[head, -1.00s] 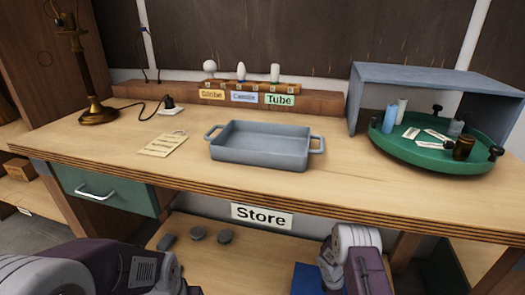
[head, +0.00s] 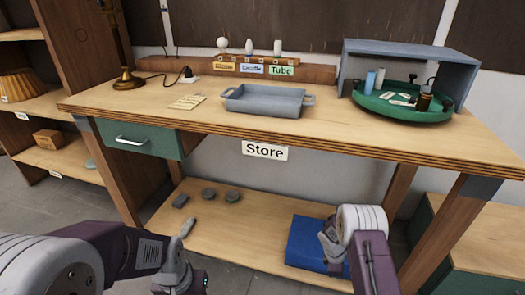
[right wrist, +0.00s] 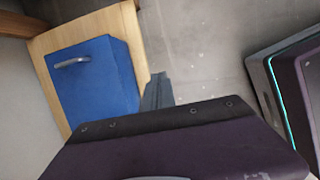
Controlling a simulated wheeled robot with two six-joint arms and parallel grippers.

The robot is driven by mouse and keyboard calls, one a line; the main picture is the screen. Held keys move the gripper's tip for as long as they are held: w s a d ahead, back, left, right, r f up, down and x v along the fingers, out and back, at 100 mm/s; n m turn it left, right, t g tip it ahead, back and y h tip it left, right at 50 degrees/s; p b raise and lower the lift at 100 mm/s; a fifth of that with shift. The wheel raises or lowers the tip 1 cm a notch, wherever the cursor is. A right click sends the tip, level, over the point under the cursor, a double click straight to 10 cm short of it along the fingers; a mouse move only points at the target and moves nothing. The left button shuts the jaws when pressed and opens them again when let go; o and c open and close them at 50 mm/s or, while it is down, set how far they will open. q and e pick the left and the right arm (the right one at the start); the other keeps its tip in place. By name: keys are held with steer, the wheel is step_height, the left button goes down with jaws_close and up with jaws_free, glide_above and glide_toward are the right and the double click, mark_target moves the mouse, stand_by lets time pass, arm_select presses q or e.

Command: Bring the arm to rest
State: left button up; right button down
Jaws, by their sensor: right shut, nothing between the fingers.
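My right gripper (right wrist: 157,90) is shut and empty. In the right wrist view its grey fingers point past the edge of the lower shelf, beside a blue box (right wrist: 92,75) with a metal handle, over grey floor. In the head view the right arm's white and purple links stand in front of the blue box (head: 303,243) and partly hide it. My left arm comes in low on the left.
The workbench (head: 330,127) holds a grey tray (head: 262,102), a green round tray (head: 400,115), a lamp base (head: 127,80) and a paper tag (head: 187,102). Several grey pieces lie on the lower shelf (head: 245,225). Bench legs stand at both sides; floor shows at left.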

steer(key=a+r+m+t+y, duration=0.1)
steer(key=a+r+m, duration=0.1)
steer(key=r, duration=0.9)
steer(key=a+r+m+t, duration=0.1)
steer(key=a+r+t, duration=0.15)
steer(key=r, duration=0.75)
steer(key=s+a+r+m+g+y, duration=0.1)
steer(key=s+a+m, duration=0.2)
steer(key=s+m, duration=0.45)
steer(key=s+a+r+m+g+y, duration=0.1)
steer(key=s+a+m+y, duration=0.3)
steer(key=s, duration=0.7)
step_height(320, 180, up, 33)
steer(key=h+p, duration=0.2)
steer(key=p, duration=3.1)
steer(key=shift+d, duration=0.4)
steer(key=shift+s+m, duration=0.1)
steer(key=shift+m, duration=0.15)
